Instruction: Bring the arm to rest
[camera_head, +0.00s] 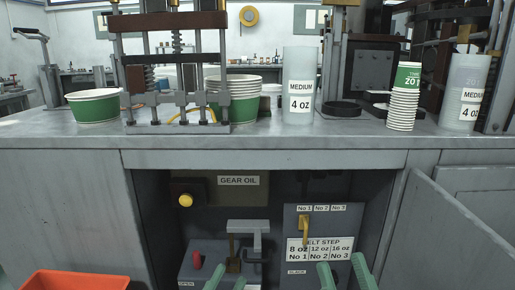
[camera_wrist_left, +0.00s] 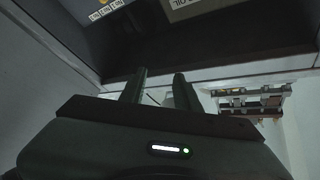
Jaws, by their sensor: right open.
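My left gripper (camera_head: 228,278) shows at the bottom edge of the head view as two green fingertips with a gap between them. In the left wrist view its two dark fingers (camera_wrist_left: 160,80) stand apart with nothing held between them. My right gripper (camera_head: 343,268) shows at the bottom edge, further right. Its green fingertips are spread wide and hold nothing. Most of both arms is out of view.
An open cabinet holds a yellow knob (camera_head: 185,200), a yellow lever (camera_head: 304,230), a red knob (camera_head: 197,260) and a grey handle (camera_head: 257,228). Its open door (camera_head: 440,240) is at right. An orange bin (camera_head: 80,281) is at lower left. Cup stacks (camera_head: 403,108) stand on the metal counter (camera_head: 60,136).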

